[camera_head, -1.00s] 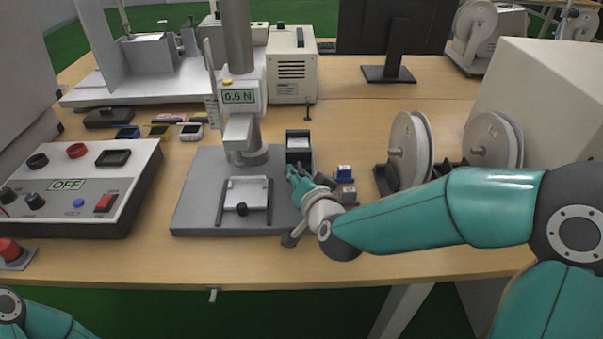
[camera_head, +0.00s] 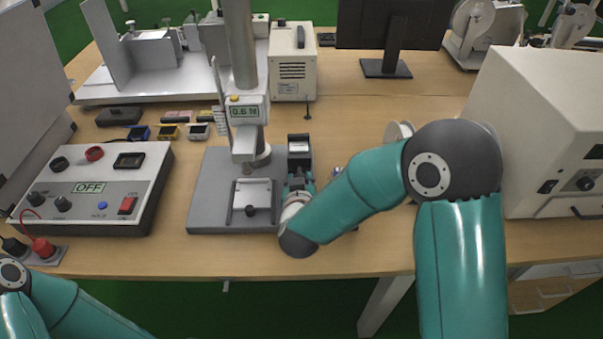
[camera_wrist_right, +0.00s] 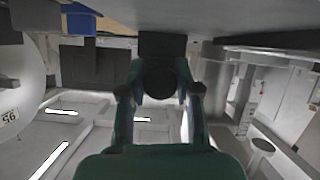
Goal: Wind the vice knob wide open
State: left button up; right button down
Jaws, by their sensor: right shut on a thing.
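A grey test stand base (camera_head: 205,205) carries a small pale fixture (camera_head: 252,194) with side rails and a black knob (camera_head: 251,211) at its front. A small black unit (camera_head: 299,152) stands at the base's right edge. My right gripper (camera_head: 299,182) is just in front of this unit, pointing away from me. In the right wrist view my right gripper (camera_wrist_right: 160,90) is shut on a black round knob (camera_wrist_right: 159,82), with a dark block (camera_wrist_right: 162,46) behind it. In the head view my gripper hides this knob. My left gripper is out of view.
The stand's column and force gauge (camera_head: 245,112), reading 0.6 N, rise left of my right gripper. A control box (camera_head: 95,185) showing OFF is at the left. A large pale cabinet (camera_head: 545,110) is at the right. The table front (camera_head: 200,258) is clear.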

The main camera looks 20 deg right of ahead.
jog(key=shift+s+f+n+p, duration=0.15)
jog(key=shift+f+n+p, duration=0.15)
jog(key=shift+f, duration=0.05)
dwell(0.3)
jog(key=c, duration=1.2)
grip_release()
jog(key=o, duration=0.4)
jog(key=shift+h, duration=0.3)
jog(key=shift+r, duration=0.15)
jog(key=shift+s+a+r, duration=0.2)
jog(key=shift+s+r, duration=0.1)
jog(key=v, duration=1.1)
jog(key=shift+d, duration=0.1)
